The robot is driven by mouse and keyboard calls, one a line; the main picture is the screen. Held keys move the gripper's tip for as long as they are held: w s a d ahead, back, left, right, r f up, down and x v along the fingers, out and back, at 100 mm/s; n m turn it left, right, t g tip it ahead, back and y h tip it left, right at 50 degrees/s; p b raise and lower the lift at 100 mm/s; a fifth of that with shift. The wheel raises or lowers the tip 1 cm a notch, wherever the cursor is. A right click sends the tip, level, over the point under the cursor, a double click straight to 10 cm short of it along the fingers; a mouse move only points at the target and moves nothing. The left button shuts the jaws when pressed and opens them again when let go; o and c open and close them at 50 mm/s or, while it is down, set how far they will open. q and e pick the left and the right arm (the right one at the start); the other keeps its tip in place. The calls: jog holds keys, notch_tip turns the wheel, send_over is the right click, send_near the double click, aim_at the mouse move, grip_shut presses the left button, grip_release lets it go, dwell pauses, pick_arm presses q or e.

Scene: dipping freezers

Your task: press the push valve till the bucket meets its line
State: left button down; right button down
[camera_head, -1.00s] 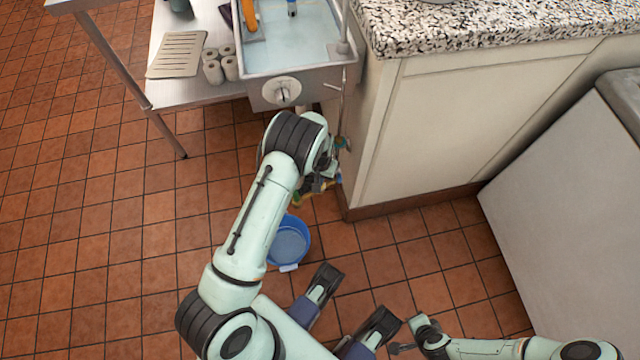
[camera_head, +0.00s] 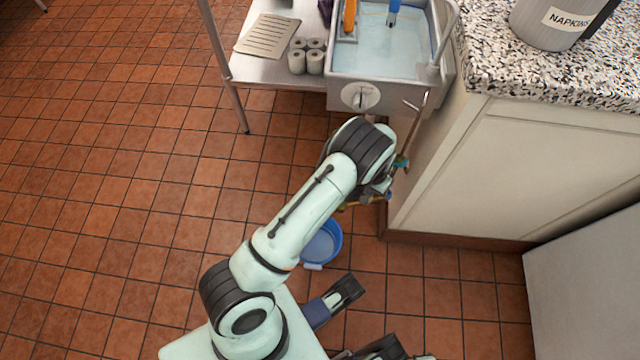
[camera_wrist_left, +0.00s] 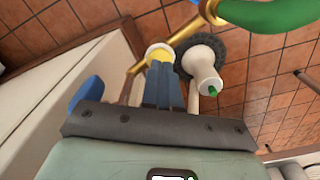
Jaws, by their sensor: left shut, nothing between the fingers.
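The blue bucket (camera_head: 322,243) stands on the floor beside my left forearm, partly covered by it. Its inside looks bluish, but I cannot make out a line or the level. My left gripper (camera_wrist_left: 160,72) is shut, its blue fingers together and pointing at a round yellow-rimmed cap (camera_wrist_left: 158,50) on the brass pipework, which looks like the push valve. The fingertips overlap the cap in the left wrist view; I cannot tell whether they touch or press it. In the head view my wrist largely hides the valve.
The cabinet (camera_head: 500,165) stands close on the right. A white fitting with a green tip (camera_wrist_left: 203,75) and a green hose (camera_wrist_left: 270,14) are near the fingers. Floor at left is clear.

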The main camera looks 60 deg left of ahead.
pick_arm(q)
jog(key=shift+f, duration=0.1)
jog(key=shift+f+b, duration=0.8)
jog(key=shift+f, duration=0.35)
jog(key=shift+r, duration=0.1)
dwell(6.7)
